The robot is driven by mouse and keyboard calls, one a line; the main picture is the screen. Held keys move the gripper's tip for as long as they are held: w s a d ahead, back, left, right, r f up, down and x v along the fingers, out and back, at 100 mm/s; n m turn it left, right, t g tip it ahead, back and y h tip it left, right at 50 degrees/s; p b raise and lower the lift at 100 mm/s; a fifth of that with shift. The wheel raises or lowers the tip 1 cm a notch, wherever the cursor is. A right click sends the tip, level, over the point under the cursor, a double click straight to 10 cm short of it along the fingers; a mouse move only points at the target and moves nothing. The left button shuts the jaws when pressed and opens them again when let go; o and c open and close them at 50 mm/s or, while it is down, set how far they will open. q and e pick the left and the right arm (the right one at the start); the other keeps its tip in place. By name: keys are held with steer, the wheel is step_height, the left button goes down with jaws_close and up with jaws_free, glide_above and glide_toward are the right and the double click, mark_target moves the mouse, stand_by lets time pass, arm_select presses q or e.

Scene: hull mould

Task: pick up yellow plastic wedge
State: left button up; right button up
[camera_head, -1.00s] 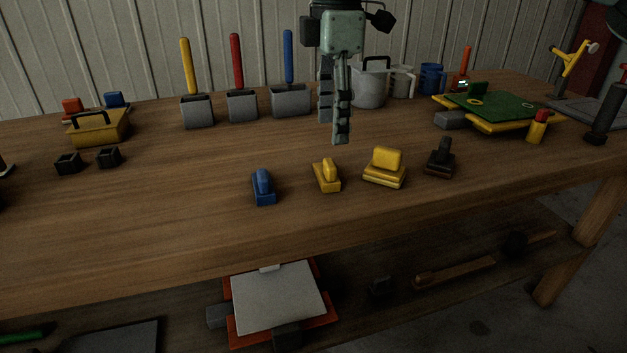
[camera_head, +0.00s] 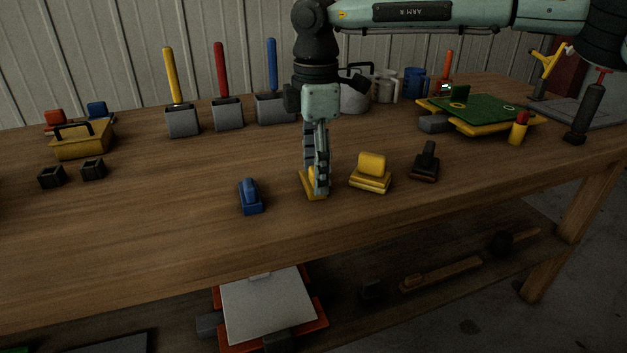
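The yellow plastic wedge (camera_head: 307,192) sits on the wooden table near its front edge, in the row of small pieces. I take it to be this piece, with a flat base and a raised grip. My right gripper (camera_head: 317,186) points straight down over it, with the fingertips at the level of its raised part, which they mostly hide. I see the fingers nearly edge-on, so I cannot tell whether they are closed on it. The wedge appears to rest on the table. My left gripper is not in view.
A blue piece (camera_head: 250,197) stands close on the left. A blockier yellow piece (camera_head: 371,173) and a black one (camera_head: 426,163) stand on the right. Grey boxes with coloured handles (camera_head: 228,114) and a green board (camera_head: 480,113) are further back.

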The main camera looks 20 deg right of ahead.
steer(key=c, duration=1)
steer(key=shift+r, duration=0.1)
steer(key=shift+c, duration=0.2)
